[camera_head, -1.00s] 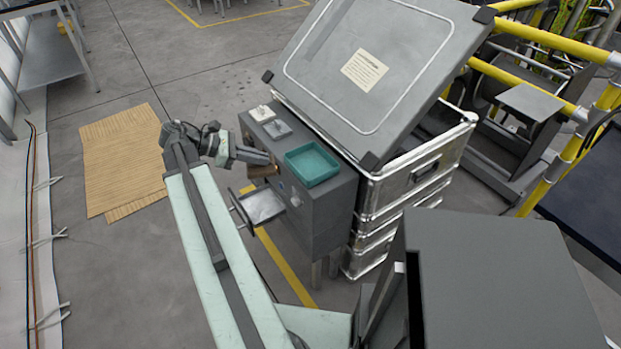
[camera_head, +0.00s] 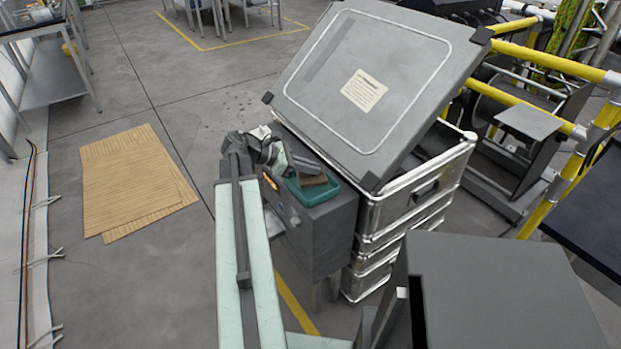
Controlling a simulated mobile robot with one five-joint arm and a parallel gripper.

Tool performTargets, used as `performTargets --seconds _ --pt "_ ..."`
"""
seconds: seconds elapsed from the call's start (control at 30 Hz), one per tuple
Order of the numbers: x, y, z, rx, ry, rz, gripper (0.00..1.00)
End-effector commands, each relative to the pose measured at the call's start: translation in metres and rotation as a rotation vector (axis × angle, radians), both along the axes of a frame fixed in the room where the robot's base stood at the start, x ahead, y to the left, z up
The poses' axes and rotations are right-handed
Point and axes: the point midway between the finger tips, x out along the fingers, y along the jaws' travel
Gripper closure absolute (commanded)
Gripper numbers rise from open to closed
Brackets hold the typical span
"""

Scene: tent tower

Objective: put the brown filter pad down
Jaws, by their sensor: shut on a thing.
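The brown filter pad (camera_head: 314,181) is at the tip of my gripper (camera_head: 309,172), which is shut on it. The pad is over the teal tray (camera_head: 322,193) on top of the grey cabinet. My gripper reaches in from the left and hides the tray's back left part. I cannot tell whether the pad touches the tray floor.
The grey cabinet (camera_head: 326,237) stands against stacked metal cases (camera_head: 402,215) with a tilted grey lid (camera_head: 378,88). Flat cardboard (camera_head: 132,180) lies on the floor at left. Yellow rails (camera_head: 533,93) stand at right.

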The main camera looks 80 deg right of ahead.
Motion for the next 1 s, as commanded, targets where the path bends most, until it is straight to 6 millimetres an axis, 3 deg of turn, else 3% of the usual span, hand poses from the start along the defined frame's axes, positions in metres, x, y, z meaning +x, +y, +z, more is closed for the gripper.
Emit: performTargets --seconds 0.27,0.63,0.73,1.0 --pt "0.001 0.000 -0.039 0.000 0.000 0.000 1.00" --pt "0.001 0.000 -0.039 0.001 0.000 0.000 1.00" --pt "0.001 0.000 -0.038 0.001 0.000 0.000 0.70" --pt "0.001 0.001 -0.038 0.000 0.000 0.001 0.70"
